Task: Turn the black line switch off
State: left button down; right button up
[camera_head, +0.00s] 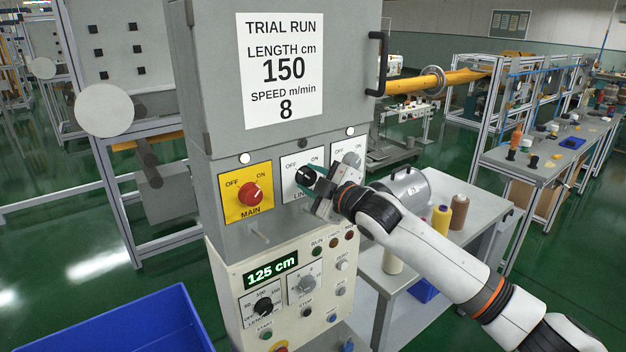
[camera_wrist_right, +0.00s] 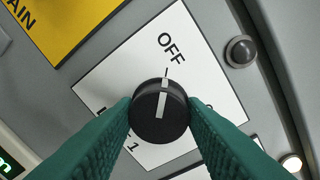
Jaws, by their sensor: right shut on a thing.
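The black line switch (camera_head: 306,176) is a round knob on a white plate with OFF and ON, in the middle of the cabinet's switch row. My right gripper (camera_head: 316,181) is at the knob and partly covers it and its plate. In the right wrist view the knob (camera_wrist_right: 160,112) sits between the green fingertips, which are shut on its two sides. Its white pointer stripe points up toward the OFF mark. The lamp (camera_wrist_right: 241,50) above this plate is dark. My left gripper is not in view.
A red MAIN switch (camera_head: 250,193) on a yellow plate is left of the line switch. A grey switch (camera_head: 351,160) is close on the right, beside my gripper. Below is a control panel (camera_head: 270,272) with knobs and buttons. A black door handle (camera_head: 378,63) sticks out above.

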jog(key=o, duration=1)
jog(key=shift+s, duration=0.1)
jog(key=shift+s+d+f, duration=0.1)
jog(key=shift+s+d, duration=0.15)
jog(key=shift+b+v, duration=1.65)
jog(key=shift+v, duration=4)
